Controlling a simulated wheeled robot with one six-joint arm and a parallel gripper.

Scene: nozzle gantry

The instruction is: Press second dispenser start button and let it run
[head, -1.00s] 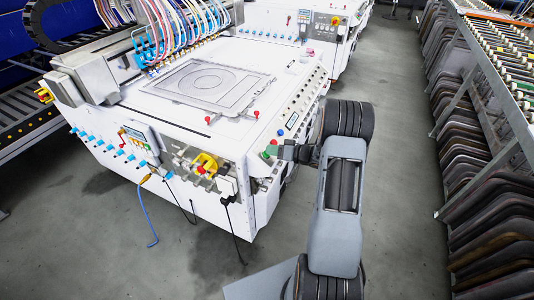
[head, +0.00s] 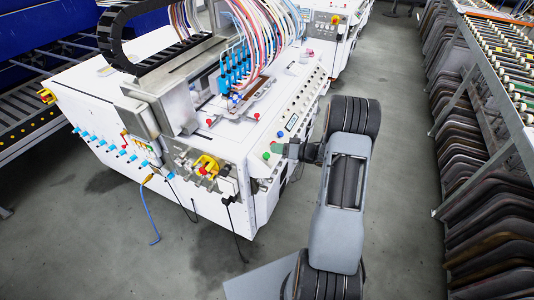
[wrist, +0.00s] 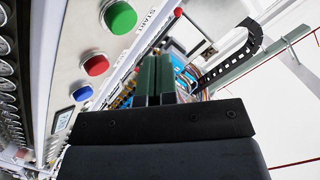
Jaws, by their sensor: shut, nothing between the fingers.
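The near white dispenser machine (head: 150,185) has a button panel on its right side edge. The green start button (head: 266,156) sits at the panel's near corner; in the wrist view the green button (wrist: 119,17) is beside the printed word START. My gripper (head: 277,149) is shut and empty, just right of the green button with a small gap. In the wrist view its closed fingers (wrist: 155,76) point past the buttons. The nozzle gantry (head: 170,85) stands over the middle of the machine, its nozzles above the plate, which is mostly hidden.
A red button (wrist: 96,65) and a blue button (wrist: 82,94) are in line with the green one. A second white machine (head: 325,35) stands behind. A rack (head: 490,120) lines the right side. The grey floor (head: 405,170) between is clear.

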